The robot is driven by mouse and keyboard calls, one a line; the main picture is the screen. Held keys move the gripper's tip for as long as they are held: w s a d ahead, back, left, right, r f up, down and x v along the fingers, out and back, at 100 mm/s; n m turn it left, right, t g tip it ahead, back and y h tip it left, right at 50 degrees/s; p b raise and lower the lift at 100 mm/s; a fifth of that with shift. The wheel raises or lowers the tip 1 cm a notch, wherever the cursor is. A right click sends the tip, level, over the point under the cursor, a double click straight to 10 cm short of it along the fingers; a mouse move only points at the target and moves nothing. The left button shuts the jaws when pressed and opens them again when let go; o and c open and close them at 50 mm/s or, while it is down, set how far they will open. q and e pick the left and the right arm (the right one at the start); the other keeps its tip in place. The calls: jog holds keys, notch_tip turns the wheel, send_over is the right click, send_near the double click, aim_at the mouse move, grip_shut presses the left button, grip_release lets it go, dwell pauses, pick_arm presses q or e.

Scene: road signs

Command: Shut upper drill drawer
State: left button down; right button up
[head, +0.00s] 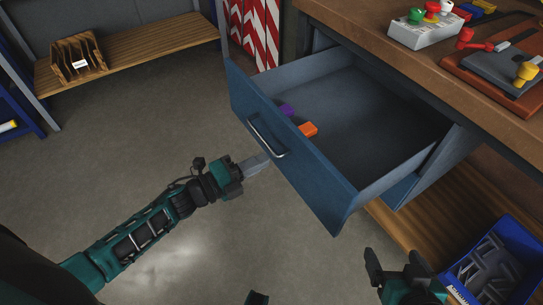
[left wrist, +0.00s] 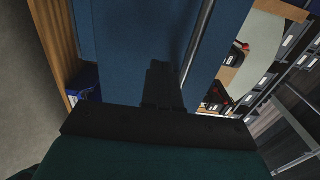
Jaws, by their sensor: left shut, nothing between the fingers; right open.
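The blue upper drawer (head: 290,155) is pulled out from under the workbench in the head view. Its front carries a silver bar handle (head: 265,138). My left gripper (head: 264,158) is shut and empty, close to the drawer front just below the handle. In the left wrist view its dark fingers (left wrist: 163,85) are beside the handle bar (left wrist: 197,45); I cannot tell whether they touch. My right gripper (head: 393,258) is open and empty at the bottom, away from the drawer.
The wooden worktop (head: 370,38) holds a button box (head: 428,28) and a board with tools (head: 500,65). A blue bin (head: 495,265) stands on a lower wooden shelf at right. Striped red-white panels (head: 254,35) stand behind the drawer. The floor at left is clear.

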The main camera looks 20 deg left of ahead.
aim_at(282, 151)
pick_arm(q)
jog(key=shift+x, duration=1.95)
pick_arm(e)
jog(key=shift+f, duration=0.2)
